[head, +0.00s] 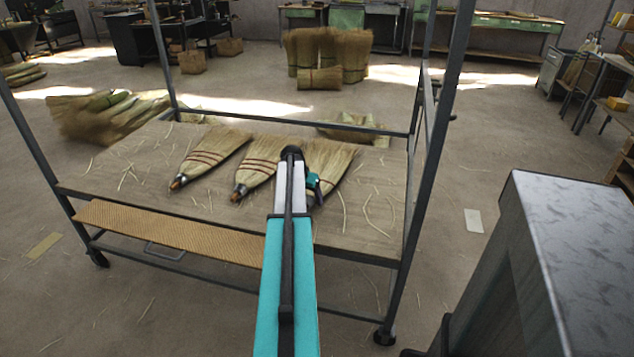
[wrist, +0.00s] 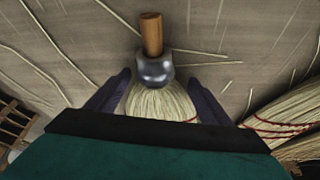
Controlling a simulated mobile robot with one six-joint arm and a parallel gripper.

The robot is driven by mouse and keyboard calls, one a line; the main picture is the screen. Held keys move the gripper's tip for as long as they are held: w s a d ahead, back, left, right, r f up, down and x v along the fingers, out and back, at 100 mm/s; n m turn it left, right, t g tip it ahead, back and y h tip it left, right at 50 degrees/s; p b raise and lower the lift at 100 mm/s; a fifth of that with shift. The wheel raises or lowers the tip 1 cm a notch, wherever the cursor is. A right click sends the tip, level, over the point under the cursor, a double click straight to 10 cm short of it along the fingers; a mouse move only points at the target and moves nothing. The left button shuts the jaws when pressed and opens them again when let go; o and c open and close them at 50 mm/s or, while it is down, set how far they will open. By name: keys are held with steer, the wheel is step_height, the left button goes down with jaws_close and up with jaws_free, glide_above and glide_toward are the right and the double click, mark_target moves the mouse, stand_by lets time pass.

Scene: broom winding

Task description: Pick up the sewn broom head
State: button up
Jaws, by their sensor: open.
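Several broom heads lie flat on the wooden top of a wheeled cart. In the head view the left broom head (head: 209,152) and the middle broom head (head: 259,165) show red stitching bands. The right broom head (head: 335,158) is partly hidden behind my arm. My gripper (head: 314,184) is over its narrow end. In the wrist view a broom head (wrist: 160,103) with a grey metal collar and a wooden stub lies between the open fingers of my gripper (wrist: 158,92). I cannot tell if the fingers touch it. Another stitched broom head (wrist: 285,118) lies to the right.
The cart (head: 370,215) has upright metal posts at its corners and a ribbed front ledge (head: 170,230). Loose straws are scattered over its top. A grey metal cabinet (head: 570,240) stands at the right. Straw bundles (head: 325,52) stand on the floor behind.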

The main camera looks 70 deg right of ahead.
stand_by(0.3)
steer(key=c, duration=1.7)
steer(key=shift+r, duration=0.55)
jaws_close()
step_height(320, 180, up, 3)
steer(key=shift+f, duration=0.1)
steer(key=s+a, duration=0.1)
steer(key=a, duration=0.4)
steer(key=s+a, duration=0.1)
steer(key=a, duration=0.4)
steer(key=s+a+r, duration=0.1)
steer(key=a, duration=0.4)
steer(key=shift+s+a+r, duration=0.1)
steer(key=shift+s+a, duration=0.15)
steer(key=shift+s, duration=0.1)
